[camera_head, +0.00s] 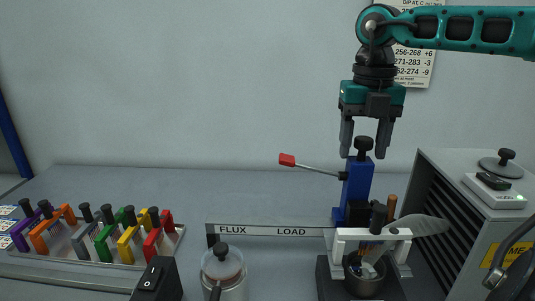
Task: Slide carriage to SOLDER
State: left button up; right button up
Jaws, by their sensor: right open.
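A blue carriage (356,184) with a black knob (363,145) on top stands upright at the right part of a grey rail (265,231). The rail's readable labels are FLUX and LOAD; I see no SOLDER label. A thin lever with a red tip (287,160) reaches left from the carriage. My right gripper (364,153) points down, open, with its fingers on either side of the knob in the picture. I cannot tell whether they touch it. My left gripper is out of view.
A small metal pot (363,285) sits below the carriage, by a white bracket (343,245). A grey louvred cabinet (470,220) stands close at right. A lidded canister (224,272), a black switch box (156,281) and a rack of coloured handled pieces (103,239) are left.

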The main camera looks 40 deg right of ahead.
jog(key=shift+r+p, duration=2.95)
jog(key=shift+r, duration=0.55)
